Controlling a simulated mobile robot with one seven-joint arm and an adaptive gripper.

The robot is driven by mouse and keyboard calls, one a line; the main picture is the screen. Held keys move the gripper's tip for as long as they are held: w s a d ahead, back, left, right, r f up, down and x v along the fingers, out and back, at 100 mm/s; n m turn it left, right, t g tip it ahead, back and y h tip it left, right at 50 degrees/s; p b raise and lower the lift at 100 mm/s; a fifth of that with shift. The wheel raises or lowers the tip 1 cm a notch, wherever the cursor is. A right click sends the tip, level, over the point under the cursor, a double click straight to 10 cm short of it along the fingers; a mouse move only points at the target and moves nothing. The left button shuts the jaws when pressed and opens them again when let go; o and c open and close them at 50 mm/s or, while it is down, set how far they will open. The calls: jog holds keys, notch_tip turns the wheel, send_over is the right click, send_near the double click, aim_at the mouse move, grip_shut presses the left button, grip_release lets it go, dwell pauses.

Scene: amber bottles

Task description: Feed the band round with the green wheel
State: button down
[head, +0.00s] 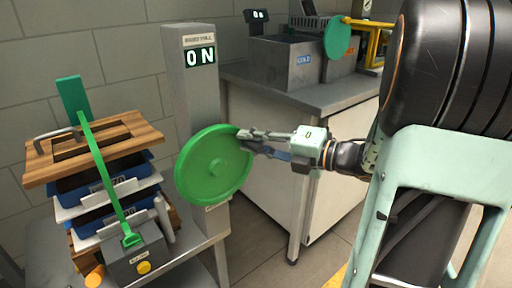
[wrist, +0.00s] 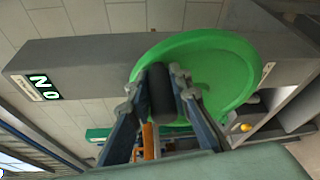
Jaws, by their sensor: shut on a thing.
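The green wheel (head: 208,172) is mounted on the face of a grey post (head: 190,100) in the head view; it also shows in the wrist view (wrist: 222,70). My gripper (head: 246,140) is at the wheel's upper right rim. In the wrist view my gripper (wrist: 161,92) is shut on the wheel's dark cylindrical handle (wrist: 161,88), one finger on each side. A green band (head: 104,172) runs taut over a wooden board (head: 135,133) and a stack of trays down to a grey box (head: 138,260).
The stack holds blue bins (head: 98,207) on a table left of the post. A workbench (head: 345,93) with a grey bin (head: 285,62) and another green disc (head: 337,38) stands behind, on the right. Floor shows between table and bench.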

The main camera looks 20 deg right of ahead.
jog(key=shift+s+a+r+n, duration=0.2)
jog(key=shift+a+r+n, duration=0.3)
jog(key=shift+a+n, duration=0.1)
jog(key=shift+s+a+r+h, duration=0.15)
jog(key=shift+a+r+h, duration=0.15)
jog(key=shift+a, duration=0.1)
jog(key=c, duration=1.8)
grip_release()
jog(key=shift+o, duration=0.2)
jog(key=v, duration=1.2)
